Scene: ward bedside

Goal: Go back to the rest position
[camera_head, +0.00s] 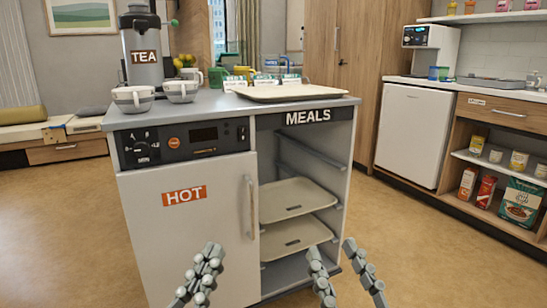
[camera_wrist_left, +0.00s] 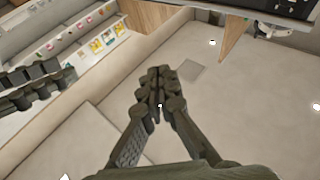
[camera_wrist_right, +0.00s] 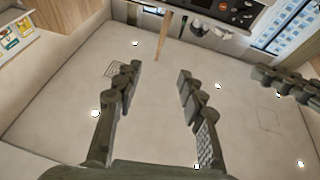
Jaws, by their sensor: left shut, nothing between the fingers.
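My left gripper (camera_head: 204,272) shows low in the head view, in front of the cart's HOT door. Its fingers are together and empty, as the left wrist view (camera_wrist_left: 158,92) also shows. My right gripper (camera_head: 345,272) is at the bottom, right of it, in front of the MEALS bay. Its two fingers are spread apart with nothing between them, and only floor shows between them in the right wrist view (camera_wrist_right: 160,85). Both grippers stand apart from each other.
The meal cart (camera_head: 190,250) stands close in front, with its HOT door shut. Two trays lie in its open bay, and another tray (camera_head: 290,97) lies on top beside cups and a TEA urn (camera_head: 142,55). A counter with shelves (camera_head: 500,215) is at the right. Floor is clear between.

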